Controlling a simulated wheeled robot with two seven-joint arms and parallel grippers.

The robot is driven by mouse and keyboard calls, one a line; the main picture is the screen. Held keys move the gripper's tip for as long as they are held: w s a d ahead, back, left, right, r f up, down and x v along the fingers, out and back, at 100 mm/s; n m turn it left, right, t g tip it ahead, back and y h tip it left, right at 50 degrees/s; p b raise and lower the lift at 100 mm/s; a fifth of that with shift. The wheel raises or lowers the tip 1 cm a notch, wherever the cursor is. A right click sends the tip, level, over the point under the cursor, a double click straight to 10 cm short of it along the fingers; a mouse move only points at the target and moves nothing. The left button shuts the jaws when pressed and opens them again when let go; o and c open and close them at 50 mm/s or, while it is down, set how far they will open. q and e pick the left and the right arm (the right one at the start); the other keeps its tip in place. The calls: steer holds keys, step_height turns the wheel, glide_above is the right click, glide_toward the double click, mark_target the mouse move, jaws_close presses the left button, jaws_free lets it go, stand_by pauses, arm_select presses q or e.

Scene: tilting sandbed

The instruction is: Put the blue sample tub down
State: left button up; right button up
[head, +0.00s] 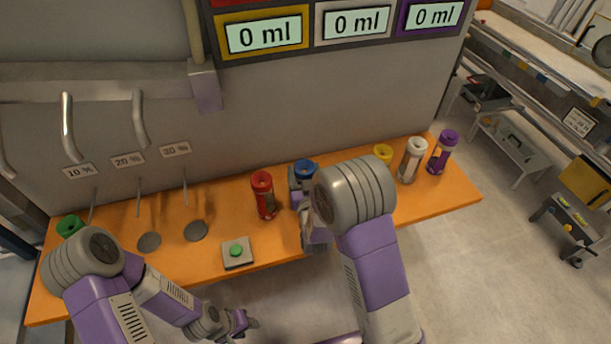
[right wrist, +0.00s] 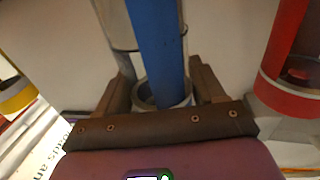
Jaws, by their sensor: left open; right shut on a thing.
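The blue sample tub (head: 304,168) is between the red tub and the yellow tub over the orange table, partly hidden by my right arm. In the right wrist view the blue tub (right wrist: 158,45) stands between the two fingers of my right gripper (right wrist: 166,82), which is shut on it. In the head view my right gripper (head: 297,184) is mostly covered by its own arm. I cannot tell whether the tub's base touches the table. My left gripper (head: 243,322) is open and empty, low in front of the table edge.
The red tub (head: 264,195) stands close on the left; yellow (head: 383,152), white (head: 411,160) and purple (head: 443,152) tubs stand to the right. A green-button box (head: 237,253) sits near the front edge of the orange table (head: 450,198). A green tub (head: 69,226) is far left.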

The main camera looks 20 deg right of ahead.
steer(key=shift+w+f, duration=0.15)
steer(key=shift+f, duration=0.35)
steer(key=shift+r, duration=0.1)
steer(key=shift+f, duration=0.25)
steer(key=o, duration=1.7)
steer(key=shift+c, duration=0.2)
steer(key=shift+r, duration=0.1)
